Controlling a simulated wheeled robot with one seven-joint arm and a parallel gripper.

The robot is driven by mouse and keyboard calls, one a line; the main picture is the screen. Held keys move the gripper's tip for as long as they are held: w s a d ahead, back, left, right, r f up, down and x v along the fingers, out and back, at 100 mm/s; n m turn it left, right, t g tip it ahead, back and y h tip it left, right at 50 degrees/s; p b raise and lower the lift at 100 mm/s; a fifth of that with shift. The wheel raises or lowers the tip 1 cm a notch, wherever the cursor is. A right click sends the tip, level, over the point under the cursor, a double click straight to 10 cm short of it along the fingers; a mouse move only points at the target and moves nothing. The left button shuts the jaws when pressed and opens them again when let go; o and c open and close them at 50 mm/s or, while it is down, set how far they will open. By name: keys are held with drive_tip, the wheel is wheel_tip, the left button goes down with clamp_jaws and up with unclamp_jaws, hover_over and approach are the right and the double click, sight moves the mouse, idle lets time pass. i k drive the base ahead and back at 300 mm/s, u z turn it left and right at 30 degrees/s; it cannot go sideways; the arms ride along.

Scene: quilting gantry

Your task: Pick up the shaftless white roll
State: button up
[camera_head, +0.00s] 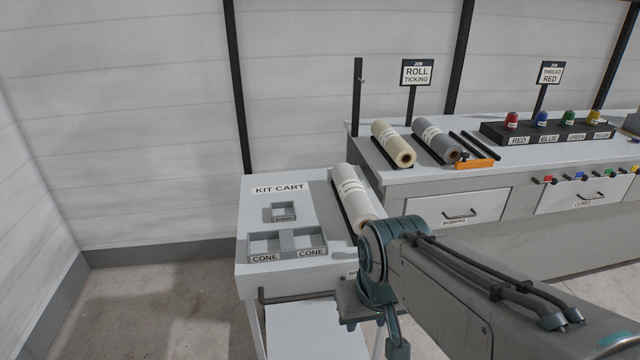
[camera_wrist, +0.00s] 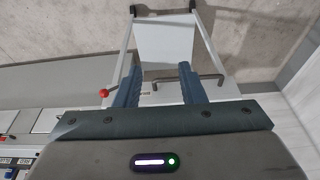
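A white roll (camera_head: 350,190) with a printed band lies in a dark-edged cradle on the right side of the kit cart (camera_head: 255,215). My arm partly hides its near end, so I cannot tell whether a shaft is in it. My gripper (camera_wrist: 160,78) is open in the wrist view, with two blue fingers apart and nothing between them. In the head view it points down at the cart's front edge, nearer than the roll and not touching it. The roll is not recognisable in the wrist view.
The cart also has a small tray and cone trays (camera_head: 288,243). On the counter behind lie a cream roll (camera_head: 392,142), a grey roll (camera_head: 436,140), dark bars (camera_head: 478,143), an orange block (camera_head: 475,163) and a thread rack (camera_head: 550,133). Floor left of the cart is clear.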

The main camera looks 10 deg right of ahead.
sight(359, 209)
drive_tip(key=i, duration=0.95)
drive_tip(key=z, duration=0.05)
